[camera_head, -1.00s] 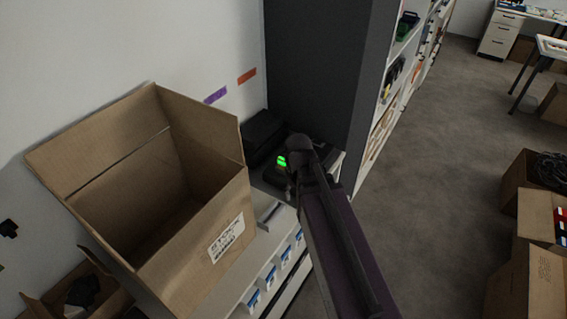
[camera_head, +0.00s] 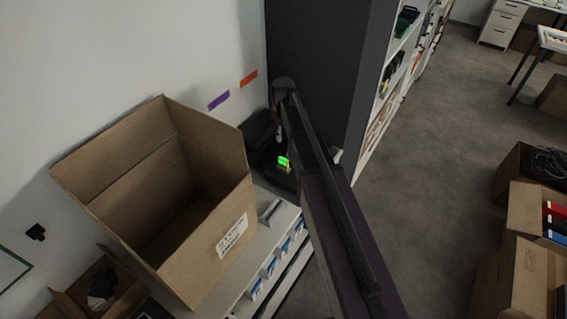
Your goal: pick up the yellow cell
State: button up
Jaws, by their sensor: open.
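A small block with a bright green glow (camera_head: 284,161) and a thin yellow-orange edge below it sits in a dark device on the white cabinet. It may be the yellow cell, but it is too small to tell. My arm reaches in from the bottom right and bends down at its far end. My gripper (camera_head: 279,132) hangs there, small and dark, just above and left of the glowing block. It is open, seems empty and is apart from the block; its fingers are hard to make out.
A large open carton (camera_head: 205,235) stands on the white cabinet (camera_head: 266,238), left of the glowing block. A black case (camera_head: 258,130) lies behind, by the wall. A tall dark shelf side (camera_head: 325,70) rises behind my arm. Floor at right is clear up to several cartons.

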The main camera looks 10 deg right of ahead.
aim_at(283, 159)
jog(key=shift+f, duration=0.15)
notch_tip(283, 159, down, 8)
jog(key=b, duration=0.8)
jog(key=shift+f+b, duration=0.2)
jog(key=shift+b, duration=0.15)
dwell(0.3)
jog(key=shift+f+b, duration=2.6)
jog(key=shift+c, duration=0.2)
grip_shut()
